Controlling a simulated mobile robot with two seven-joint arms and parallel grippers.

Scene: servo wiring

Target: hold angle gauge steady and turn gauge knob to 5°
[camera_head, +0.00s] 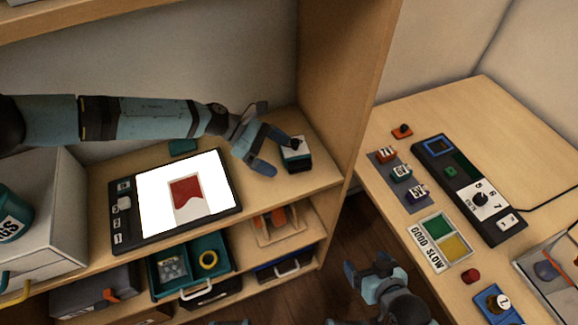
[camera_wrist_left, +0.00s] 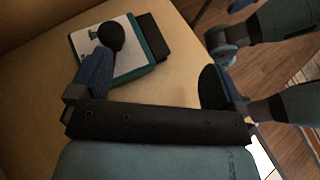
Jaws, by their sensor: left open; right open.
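A small teal and black box with a white face and a black knob, seemingly the angle gauge (camera_head: 297,158), stands on the shelf top near the right side panel. Its scale is too small to read. My left gripper (camera_head: 277,155) is open beside it, one finger by the knob and the other left of the box. In the left wrist view the gauge (camera_wrist_left: 135,66) lies ahead of the left gripper (camera_wrist_left: 155,80), nearer its left finger, with nothing held. My right gripper (camera_head: 370,270) is open and empty, low in front of the gap between shelf and desk.
A tablet (camera_head: 140,200) with a white screen lies left of the gauge. The shelf's side panel (camera_head: 335,90) rises close to its right. The desk (camera_head: 530,130) on the right holds a black panel with a numbered dial (camera_head: 480,199), small connectors and a GOOD/SLOW tray (camera_head: 440,240).

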